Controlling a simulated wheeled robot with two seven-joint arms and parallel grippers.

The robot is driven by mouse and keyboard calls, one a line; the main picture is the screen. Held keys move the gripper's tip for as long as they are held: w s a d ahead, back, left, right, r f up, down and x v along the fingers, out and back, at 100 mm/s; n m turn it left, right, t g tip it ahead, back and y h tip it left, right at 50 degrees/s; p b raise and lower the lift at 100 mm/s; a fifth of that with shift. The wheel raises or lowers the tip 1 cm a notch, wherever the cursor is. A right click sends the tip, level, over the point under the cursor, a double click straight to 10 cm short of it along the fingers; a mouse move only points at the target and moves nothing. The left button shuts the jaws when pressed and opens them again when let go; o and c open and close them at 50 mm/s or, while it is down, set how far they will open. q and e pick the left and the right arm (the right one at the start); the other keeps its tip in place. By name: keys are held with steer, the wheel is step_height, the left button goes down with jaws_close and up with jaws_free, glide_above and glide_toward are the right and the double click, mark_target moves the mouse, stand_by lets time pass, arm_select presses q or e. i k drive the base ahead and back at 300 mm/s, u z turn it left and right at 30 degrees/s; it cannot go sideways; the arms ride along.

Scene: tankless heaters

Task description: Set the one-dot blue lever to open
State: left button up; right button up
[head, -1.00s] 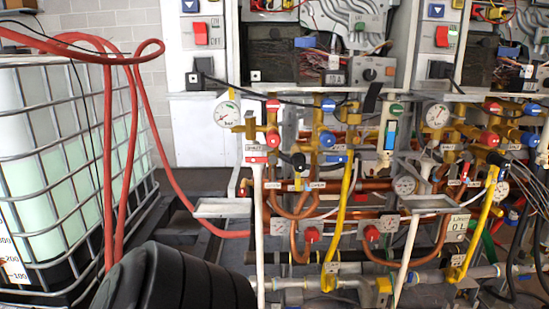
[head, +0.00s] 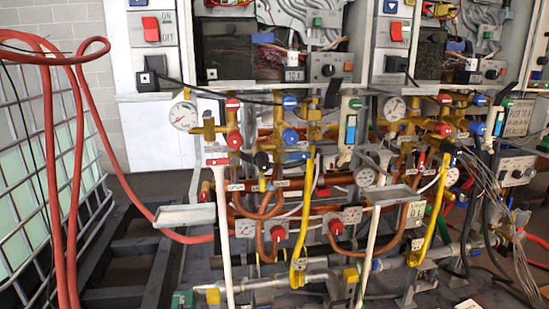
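Blue handles show on the brass valves of two heater units. On the left unit there is a blue cap (head: 290,102), a blue round knob (head: 290,136) and a flat blue lever (head: 298,156) lying roughly sideways above a yellow pipe. Dot marks are too small to read, so I cannot tell which lever has one dot. Neither of my grippers is in view.
A caged white tank (head: 40,165) with red hoses (head: 75,150) stands at the left. Gauges (head: 183,115), copper pipes and white downpipes (head: 222,225) crowd the valves. Grey trays (head: 185,215) stick out in front. Loose wires (head: 500,185) hang at the right.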

mark_target(300, 156)
steer(key=k, duration=0.5)
steer(key=u, duration=1.45)
steer(key=i, duration=1.25)
steer(key=z, duration=1.1)
